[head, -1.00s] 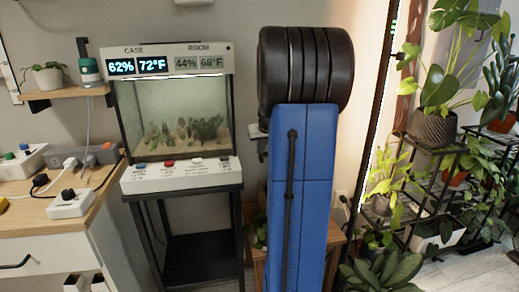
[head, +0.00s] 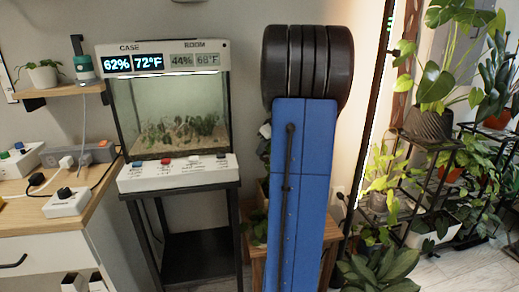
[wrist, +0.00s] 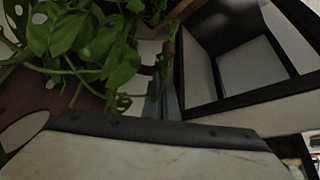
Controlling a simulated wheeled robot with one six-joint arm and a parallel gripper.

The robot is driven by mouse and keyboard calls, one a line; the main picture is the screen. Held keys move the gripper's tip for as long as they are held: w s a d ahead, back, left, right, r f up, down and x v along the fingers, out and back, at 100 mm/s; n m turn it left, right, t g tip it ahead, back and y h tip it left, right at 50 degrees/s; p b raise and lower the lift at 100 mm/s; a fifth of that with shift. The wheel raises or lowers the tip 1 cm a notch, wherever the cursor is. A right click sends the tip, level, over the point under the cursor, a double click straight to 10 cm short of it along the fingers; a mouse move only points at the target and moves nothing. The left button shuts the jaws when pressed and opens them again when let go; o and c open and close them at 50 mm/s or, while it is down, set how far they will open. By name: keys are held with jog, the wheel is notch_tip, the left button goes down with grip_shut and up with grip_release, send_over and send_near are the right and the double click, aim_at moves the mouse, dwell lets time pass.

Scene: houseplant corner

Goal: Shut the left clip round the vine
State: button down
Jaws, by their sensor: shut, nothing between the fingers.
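The vine (wrist: 90,40) fills the upper left of the wrist view, with broad green leaves and thin stems hanging down. My gripper (wrist: 165,85) shows at the middle of the wrist view as narrow grey fingers held together, with nothing seen between them. The fingers are just right of the lowest leaves and stems; I cannot tell whether they touch. I cannot make out the left clip in either view. In the head view my blue arm hides the gripper, and only a little foliage (head: 258,225) shows beside it.
A wooden stand (head: 258,262) is partly hidden behind my arm. A glass case (head: 180,115) stands on a black frame (head: 200,258) to the left. A black plant rack (head: 425,190) with several potted plants stands to the right. Bare floor shows at the lower right.

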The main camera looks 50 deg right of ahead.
jog(key=s+n+y, duration=0.1)
jog(key=n, duration=0.1)
jog(key=s+d+n+y, duration=0.1)
jog(key=s+n, duration=0.1)
jog(key=s+d+n+g+y, duration=0.1)
jog(key=s+n, duration=0.1)
jog(key=shift+d+f, duration=0.1)
dwell(0.6)
jog(key=shift+s+d, duration=0.1)
jog(key=shift+d, duration=0.1)
dwell(1.2)
jog(key=shift+a, duration=0.15)
dwell(0.6)
